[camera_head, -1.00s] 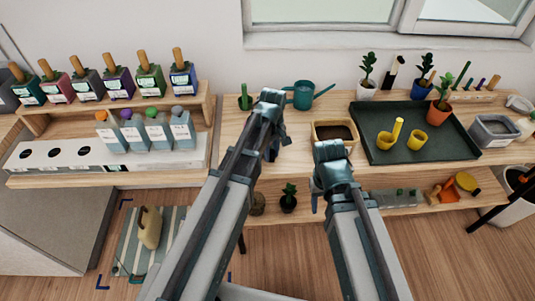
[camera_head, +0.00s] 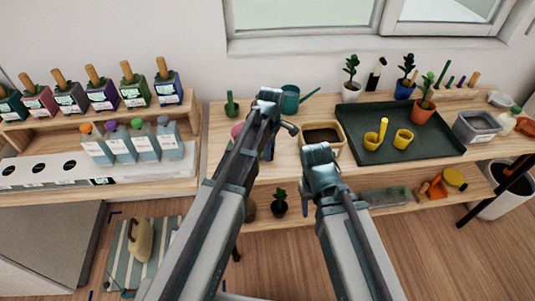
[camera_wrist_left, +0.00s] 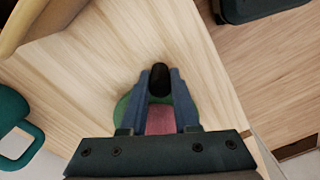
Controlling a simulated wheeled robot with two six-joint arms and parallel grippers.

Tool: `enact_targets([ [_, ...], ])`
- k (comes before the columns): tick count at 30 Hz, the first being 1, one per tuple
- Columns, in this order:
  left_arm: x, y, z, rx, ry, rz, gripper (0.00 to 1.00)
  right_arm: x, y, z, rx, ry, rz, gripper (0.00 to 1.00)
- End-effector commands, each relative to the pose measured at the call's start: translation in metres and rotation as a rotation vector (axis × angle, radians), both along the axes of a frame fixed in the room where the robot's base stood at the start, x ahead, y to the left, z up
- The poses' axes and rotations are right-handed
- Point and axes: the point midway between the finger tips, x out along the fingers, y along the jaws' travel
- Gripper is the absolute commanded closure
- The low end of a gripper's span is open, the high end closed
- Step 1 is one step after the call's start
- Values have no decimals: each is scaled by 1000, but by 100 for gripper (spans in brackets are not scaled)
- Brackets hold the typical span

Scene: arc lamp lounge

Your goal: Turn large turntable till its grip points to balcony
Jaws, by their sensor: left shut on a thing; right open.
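In the left wrist view my left gripper (camera_wrist_left: 160,78) is shut on a dark upright knob (camera_wrist_left: 159,82), which looks like the turntable's grip. Below it a round turntable (camera_wrist_left: 124,108) shows green at its edge, with a pink part (camera_wrist_left: 160,121) between the fingers. Much of it is hidden by the gripper. In the head view a bit of pink (camera_head: 237,130) shows beside my left arm, and my left gripper (camera_head: 268,148) is over the wooden bench. My right gripper (camera_head: 309,190) is open and empty in front of the bench edge. I cannot make out which side is the balcony.
A soil-filled wooden box (camera_head: 322,136) and a teal watering can (camera_head: 290,98) stand close to my left gripper. A dark green tray (camera_head: 440,143) with pots lies to the right. Bottles (camera_head: 120,143) stand on the left bench. A window (camera_head: 300,12) is behind.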

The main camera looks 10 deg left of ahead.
Motion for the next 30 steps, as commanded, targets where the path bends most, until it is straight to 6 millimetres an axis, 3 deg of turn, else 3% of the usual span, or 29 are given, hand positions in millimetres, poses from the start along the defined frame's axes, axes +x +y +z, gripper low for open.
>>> enact_targets([
  [30,48,-7,0,0,2,497,100,0,0,0,0,0,0,50],
])
